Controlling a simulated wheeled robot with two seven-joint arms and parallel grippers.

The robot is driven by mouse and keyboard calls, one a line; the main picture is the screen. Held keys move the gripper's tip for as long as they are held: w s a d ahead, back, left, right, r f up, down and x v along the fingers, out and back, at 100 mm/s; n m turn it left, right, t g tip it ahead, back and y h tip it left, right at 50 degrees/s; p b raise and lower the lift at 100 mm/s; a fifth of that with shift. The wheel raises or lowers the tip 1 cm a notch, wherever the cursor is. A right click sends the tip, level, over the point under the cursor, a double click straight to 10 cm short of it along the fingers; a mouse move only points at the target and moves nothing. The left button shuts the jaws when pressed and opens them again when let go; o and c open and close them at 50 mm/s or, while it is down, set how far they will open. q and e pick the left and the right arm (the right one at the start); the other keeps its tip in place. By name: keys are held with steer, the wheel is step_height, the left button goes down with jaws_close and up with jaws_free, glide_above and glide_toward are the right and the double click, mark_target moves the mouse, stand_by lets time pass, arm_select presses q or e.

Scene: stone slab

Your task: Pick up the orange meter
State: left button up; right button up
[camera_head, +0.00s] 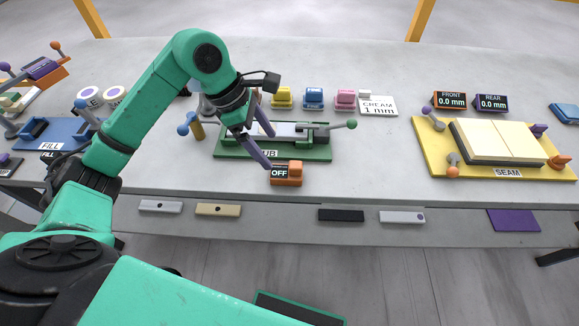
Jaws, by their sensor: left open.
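The orange meter (287,174) is a small block with a dark display reading OFF, standing near the front edge of the slab, in front of the green board. My left gripper (268,148) is open and reaches down from the left, above and behind the meter. One purple finger (257,153) shows just left of the meter, and the other is farther back over the green board. The gripper holds nothing. I cannot tell whether the near finger touches the meter. My right gripper is not in view.
The green board (310,153) with a clamp lies right behind the meter. A yellow board (435,165) marked SEAM is at the right. A blue board (75,137) marked FILL is at the left. Bare slab (370,170) lies right of the meter.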

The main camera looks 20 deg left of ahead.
mark_target(289, 171)
arm_select(q)
steer(key=p+x, duration=0.1)
steer(key=x, duration=0.2)
steer(key=p+x, duration=0.1)
steer(key=x, duration=0.3)
steer(key=p+x, duration=0.1)
steer(key=x, duration=0.3)
steer(key=shift+w+d+r+p, duration=0.15)
steer(key=shift+w+d+p, duration=0.05)
steer(key=shift+d+p, duration=0.15)
steer(key=shift+f, duration=0.3)
jaws_close()
steer(key=shift+w+r, duration=0.1)
steer(key=shift+r, duration=0.05)
